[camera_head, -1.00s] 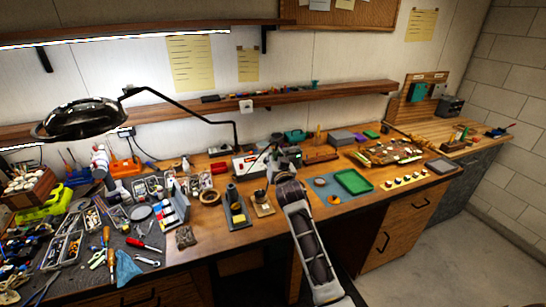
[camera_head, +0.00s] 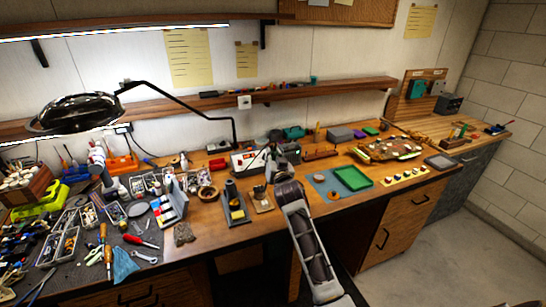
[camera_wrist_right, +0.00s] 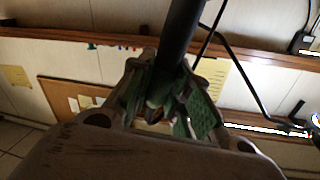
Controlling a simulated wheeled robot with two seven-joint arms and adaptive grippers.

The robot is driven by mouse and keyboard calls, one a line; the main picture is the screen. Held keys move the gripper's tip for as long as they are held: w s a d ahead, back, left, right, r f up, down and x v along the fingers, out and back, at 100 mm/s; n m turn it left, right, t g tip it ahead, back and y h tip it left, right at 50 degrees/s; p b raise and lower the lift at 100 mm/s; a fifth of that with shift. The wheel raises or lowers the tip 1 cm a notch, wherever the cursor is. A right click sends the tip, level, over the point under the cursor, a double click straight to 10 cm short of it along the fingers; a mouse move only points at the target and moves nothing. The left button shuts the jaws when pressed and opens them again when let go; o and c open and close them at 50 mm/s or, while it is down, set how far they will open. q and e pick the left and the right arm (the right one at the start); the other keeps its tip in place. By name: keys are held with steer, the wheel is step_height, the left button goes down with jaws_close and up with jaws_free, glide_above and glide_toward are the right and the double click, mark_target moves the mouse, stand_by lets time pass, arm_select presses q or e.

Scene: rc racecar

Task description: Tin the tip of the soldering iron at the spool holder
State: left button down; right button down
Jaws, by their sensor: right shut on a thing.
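My right gripper (camera_head: 272,160) is over the middle of the workbench, in front of the soldering station (camera_head: 245,160). In the right wrist view its green-padded fingers (camera_wrist_right: 172,95) are closed around a dark rod-like handle, which I take to be the soldering iron (camera_wrist_right: 182,35). The iron's tip cannot be made out in either view. A small stand with a pale base, likely the spool holder (camera_head: 261,200), is on the bench just below and left of the gripper, apart from it. My left gripper is not in view.
A dark stand with a yellow pad (camera_head: 236,206) is left of the likely spool holder. A green tray (camera_head: 353,179) on a blue mat is to the right. Tools and parts crowd the bench's left side. A black lamp (camera_head: 75,115) overhangs it.

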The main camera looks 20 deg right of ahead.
steer(key=shift+f+b, duration=1.05)
steer(key=shift+f, duration=0.9)
stand_by(1.1)
steer(key=shift+f+b, duration=0.4)
steer(key=shift+f, duration=0.2)
stand_by(2.5)
steer(key=shift+f, duration=0.1)
stand_by(1.8)
